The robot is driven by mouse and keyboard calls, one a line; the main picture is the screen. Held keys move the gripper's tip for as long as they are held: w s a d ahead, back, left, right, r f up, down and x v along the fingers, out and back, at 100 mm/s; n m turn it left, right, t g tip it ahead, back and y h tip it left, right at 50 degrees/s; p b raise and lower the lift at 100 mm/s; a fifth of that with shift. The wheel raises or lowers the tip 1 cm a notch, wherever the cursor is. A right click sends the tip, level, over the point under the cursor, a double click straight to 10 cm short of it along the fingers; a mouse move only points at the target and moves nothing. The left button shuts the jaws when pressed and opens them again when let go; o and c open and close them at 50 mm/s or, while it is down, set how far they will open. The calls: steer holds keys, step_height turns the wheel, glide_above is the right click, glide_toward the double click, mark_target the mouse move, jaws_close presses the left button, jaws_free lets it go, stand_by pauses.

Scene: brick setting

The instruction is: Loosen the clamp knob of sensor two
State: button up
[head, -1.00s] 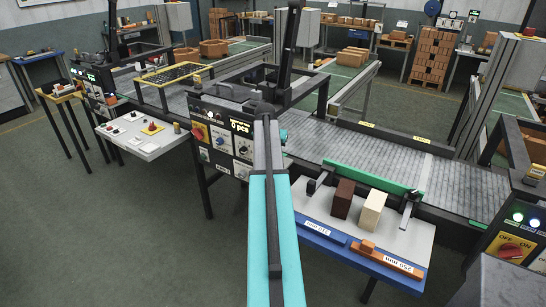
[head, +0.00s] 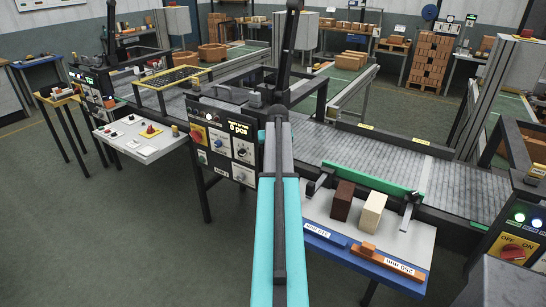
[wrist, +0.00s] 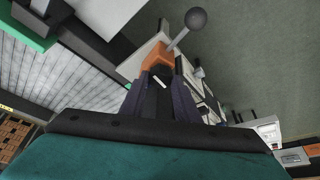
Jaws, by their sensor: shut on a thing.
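In the wrist view, my gripper (wrist: 160,86) points away from the camera, its two dark fingers close together. They are shut on a small dark knob (wrist: 160,74) with a light mark, partly hidden between them. Just beyond the knob is an orange block (wrist: 156,57). A grey rod with a dark ball end (wrist: 195,18) sticks out from beside it. No label for sensor two is readable. In the head view, my arm reaches forward to the conveyor frame beside the control panel (head: 226,140), and the gripper itself is hidden.
A bench (head: 410,242) with a brown block (head: 342,200) and a cream block (head: 372,209) stands right of my arm, before the green rail (head: 372,178). A dark upright post (head: 291,40) rises beyond the arm. The floor at left is open.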

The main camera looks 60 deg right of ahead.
steer(key=o, duration=1)
steer(key=shift+o, duration=0.2)
steer(key=shift+r, duration=0.1)
steer(key=b+v, duration=0.3)
steer(key=v, duration=1)
steer(key=shift+r, duration=0.3)
steer(key=shift+s+a, duration=0.1)
steer(key=shift+s, duration=0.05)
